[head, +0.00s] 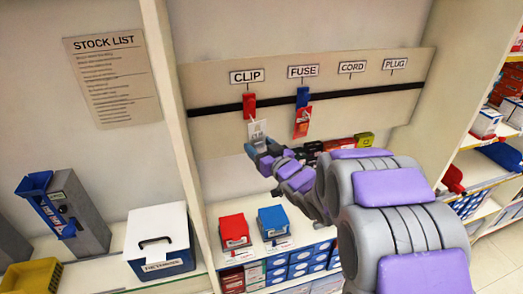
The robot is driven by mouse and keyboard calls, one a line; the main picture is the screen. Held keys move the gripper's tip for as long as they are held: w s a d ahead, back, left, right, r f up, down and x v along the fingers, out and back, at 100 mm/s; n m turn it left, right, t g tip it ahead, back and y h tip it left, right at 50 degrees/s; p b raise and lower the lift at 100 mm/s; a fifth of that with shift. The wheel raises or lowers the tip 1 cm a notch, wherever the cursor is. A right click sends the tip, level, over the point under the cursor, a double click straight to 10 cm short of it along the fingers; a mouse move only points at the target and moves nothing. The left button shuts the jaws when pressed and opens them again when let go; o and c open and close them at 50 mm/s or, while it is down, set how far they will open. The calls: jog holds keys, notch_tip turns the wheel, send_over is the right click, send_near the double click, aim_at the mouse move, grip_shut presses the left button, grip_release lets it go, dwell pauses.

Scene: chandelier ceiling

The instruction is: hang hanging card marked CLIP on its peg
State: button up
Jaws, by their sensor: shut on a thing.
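The CLIP label (247,76) is on the board at the upper middle, with a red peg (249,105) below it on the black rail. A small pale card (257,129) is just below the red peg; its print is too small to read. My gripper (256,148) is at the card's lower edge and is shut on it. The card looks upright, its top close to the red peg. I cannot tell whether they touch. My purple and grey arm reaches in from the lower right.
A red card (302,122) hangs from a blue peg (302,97) under the FUSE label (302,71). Small dark, red and yellow boxes (363,139) sit below the board, behind my arm. Red (233,231) and blue (272,221) bins stand below. A shelf upright (174,110) is at left.

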jog(key=w+a+f, duration=0.1)
jog(key=w+a, duration=0.1)
jog(key=w, duration=0.4)
jog(key=shift+w+f+p, duration=0.15)
jog(key=shift+w+p, duration=0.05)
jog(key=shift+p, duration=0.15)
dwell(0.5)
dwell(0.5)
jog(key=o, duration=0.9)
